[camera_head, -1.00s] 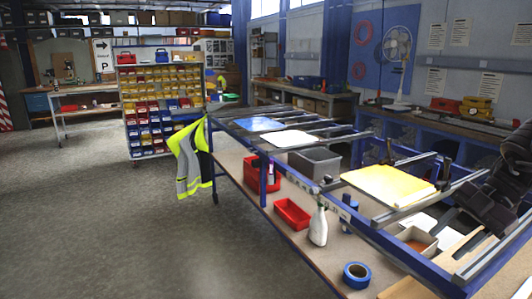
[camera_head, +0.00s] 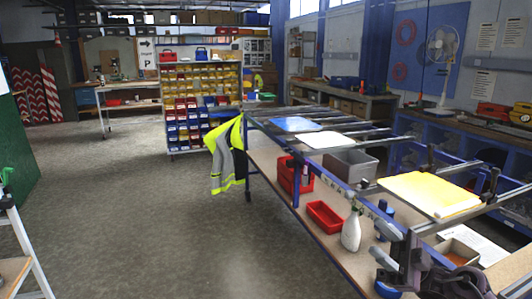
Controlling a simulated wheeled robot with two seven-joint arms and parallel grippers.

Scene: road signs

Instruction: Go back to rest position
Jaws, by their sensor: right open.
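My right gripper (camera_head: 382,246) is at the lower right of the head view, open, with nothing visible between its fingers. It is in front of the near end of the blue-framed rack (camera_head: 295,190), and covers part of the lower shelf. A yellow sign panel (camera_head: 425,190) lies flat on the rack's rails, above and behind the gripper in the picture. A white panel (camera_head: 322,140) and a blue panel (camera_head: 294,124) lie further back on the rails. My left gripper is not in view.
On the rack's lower shelf are a red tray (camera_head: 324,216), a white spray bottle (camera_head: 351,231) and a grey bin (camera_head: 349,166). A hi-vis jacket (camera_head: 226,160) hangs at the rack's far left end. A white stepladder (camera_head: 28,255) stands at left. The floor between is clear.

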